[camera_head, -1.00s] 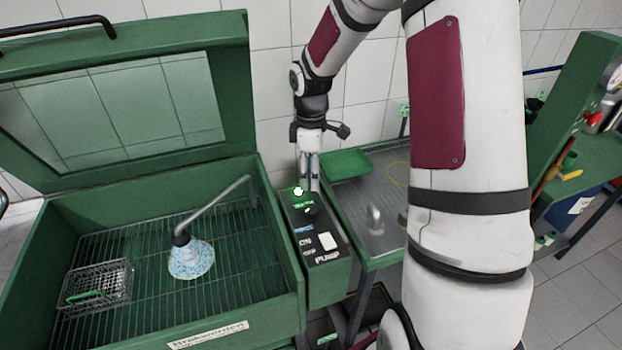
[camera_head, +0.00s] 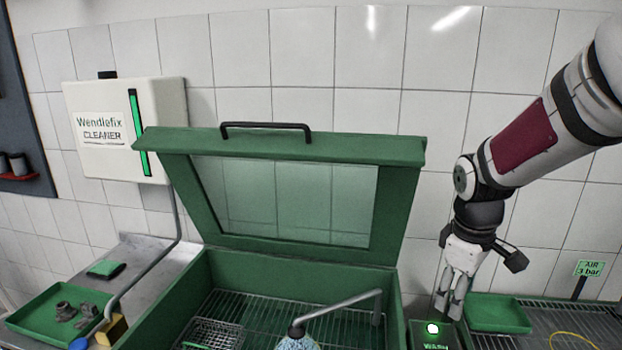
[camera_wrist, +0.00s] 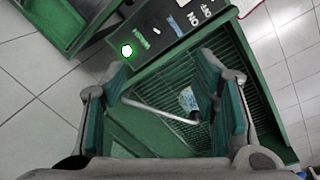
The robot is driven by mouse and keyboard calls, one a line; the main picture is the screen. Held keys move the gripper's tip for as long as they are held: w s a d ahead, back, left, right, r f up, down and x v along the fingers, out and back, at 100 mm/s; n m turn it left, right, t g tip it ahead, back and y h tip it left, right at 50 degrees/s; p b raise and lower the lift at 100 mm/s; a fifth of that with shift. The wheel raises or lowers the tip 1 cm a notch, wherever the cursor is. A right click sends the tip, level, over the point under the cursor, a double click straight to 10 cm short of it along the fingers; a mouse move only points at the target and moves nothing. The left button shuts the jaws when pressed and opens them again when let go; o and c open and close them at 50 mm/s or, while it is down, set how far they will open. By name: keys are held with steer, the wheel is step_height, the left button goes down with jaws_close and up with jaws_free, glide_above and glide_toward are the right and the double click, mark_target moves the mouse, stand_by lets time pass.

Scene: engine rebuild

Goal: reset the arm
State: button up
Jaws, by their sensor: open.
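My gripper (camera_head: 450,304) is open and points down in the head view, just above and behind the control panel with the lit green button (camera_head: 432,329). In the wrist view my gripper (camera_wrist: 165,95) shows both fingers spread wide with nothing between them. Below them in that view lie the washer's wire grid and a bent metal spout (camera_wrist: 160,111). The control panel (camera_wrist: 165,35) with its glowing button is beyond the fingertips, at the upper side.
The green parts washer's glass lid (camera_head: 280,142) stands raised left of my arm. A wire basket (camera_head: 215,334) sits inside. A white cleaner box (camera_head: 125,128) hangs on the wall. A green tray (camera_head: 497,314) lies to the right, and another tray (camera_head: 58,306) with metal parts at left.

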steer(key=s+a+r+m+t, duration=0.1)
steer(key=s+a+r+m, duration=0.1)
steer(key=s, duration=0.3)
steer(key=s+a+r+m+t+b, duration=0.1)
steer(key=s+a+r+m, duration=0.2)
steer(key=s, duration=0.3)
steer(key=s+a+r+m+t+y, duration=0.1)
steer(key=s+a+r+m+t, duration=0.1)
steer(key=s+r, duration=0.3)
steer(key=shift+s+a+m+b, duration=0.4)
steer(key=shift+s+a+m, duration=0.1)
steer(key=shift+s+a, duration=0.25)
